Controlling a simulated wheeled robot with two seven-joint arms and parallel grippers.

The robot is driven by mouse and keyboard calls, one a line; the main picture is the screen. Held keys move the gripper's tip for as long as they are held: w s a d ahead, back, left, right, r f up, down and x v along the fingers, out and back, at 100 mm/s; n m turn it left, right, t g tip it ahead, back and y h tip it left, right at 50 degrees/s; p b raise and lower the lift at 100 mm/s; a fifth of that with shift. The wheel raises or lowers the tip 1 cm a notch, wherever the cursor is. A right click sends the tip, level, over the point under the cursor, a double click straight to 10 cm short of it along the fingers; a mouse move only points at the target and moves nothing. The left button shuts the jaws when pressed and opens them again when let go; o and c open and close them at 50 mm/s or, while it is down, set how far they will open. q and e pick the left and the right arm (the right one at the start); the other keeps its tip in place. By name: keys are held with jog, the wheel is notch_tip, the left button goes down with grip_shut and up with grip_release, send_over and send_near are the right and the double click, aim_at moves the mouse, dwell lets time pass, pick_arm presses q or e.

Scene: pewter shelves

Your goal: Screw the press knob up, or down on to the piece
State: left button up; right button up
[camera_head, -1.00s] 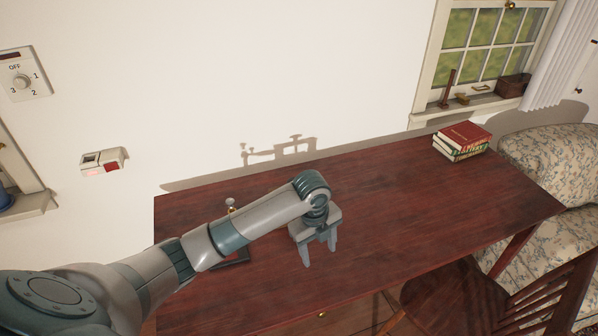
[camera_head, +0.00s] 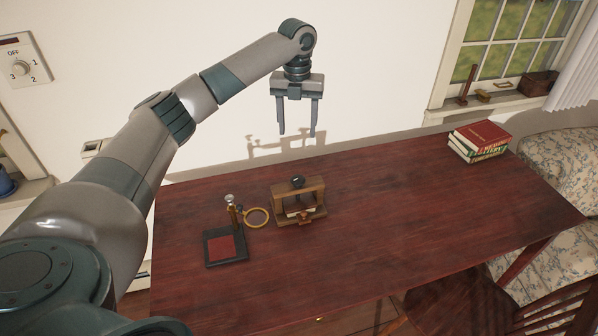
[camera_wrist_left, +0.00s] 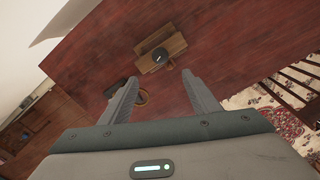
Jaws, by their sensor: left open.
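The press (camera_head: 300,201) is a small wooden frame standing on the dark red desk, with a dark knob (camera_head: 297,182) on top of its crossbar. Something pale lies low inside the frame; whether it is the piece I cannot tell. In the left wrist view the press (camera_wrist_left: 170,47) and its knob (camera_wrist_left: 159,55) show beyond the fingertips. My left gripper (camera_head: 297,133) is open and empty, fingers pointing down, raised above the press and apart from it. My right gripper is not in view.
A stand with a brass ring (camera_head: 257,217) and a dark base with a red pad (camera_head: 226,247) sits just left of the press. Stacked books (camera_head: 480,139) lie at the desk's far right. The desk (camera_head: 400,215) between is clear. A chair (camera_head: 470,298) stands at the front right.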

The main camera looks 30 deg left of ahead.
aim_at(298, 179)
pick_arm(q)
jog(key=shift+f, duration=0.1)
notch_tip(298, 179, down, 16)
jog(key=p, duration=0.5)
jog(key=shift+f+p, duration=0.3)
jog(key=shift+f, duration=0.4)
jog(key=c, duration=1.1)
jog(key=shift+o, duration=0.2)
